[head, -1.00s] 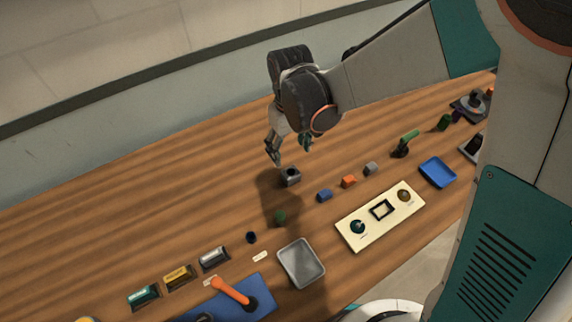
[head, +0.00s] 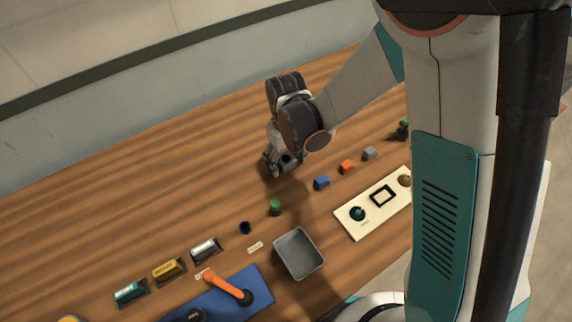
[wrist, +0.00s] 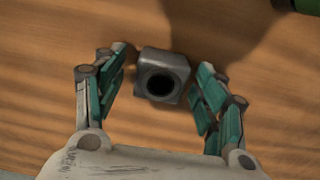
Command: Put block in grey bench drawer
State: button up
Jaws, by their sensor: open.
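A grey block with a round dark hole (wrist: 165,58) rests on the wooden bench. In the head view the block (head: 287,160) is partly hidden by my gripper (head: 282,170). In the wrist view my gripper (wrist: 162,75) is open, with a finger on each side of the block and visible gaps between fingers and block.
A green cylinder (head: 275,207), a dark ring-like piece (head: 245,228), blue (head: 321,183), orange (head: 347,167) and grey (head: 370,153) small blocks stand nearby. A cream panel (head: 358,214) with knobs and an orange-handled lever (head: 230,290) flank the drawer. The bench's back left is clear.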

jog(key=shift+f, duration=0.2)
grip_shut()
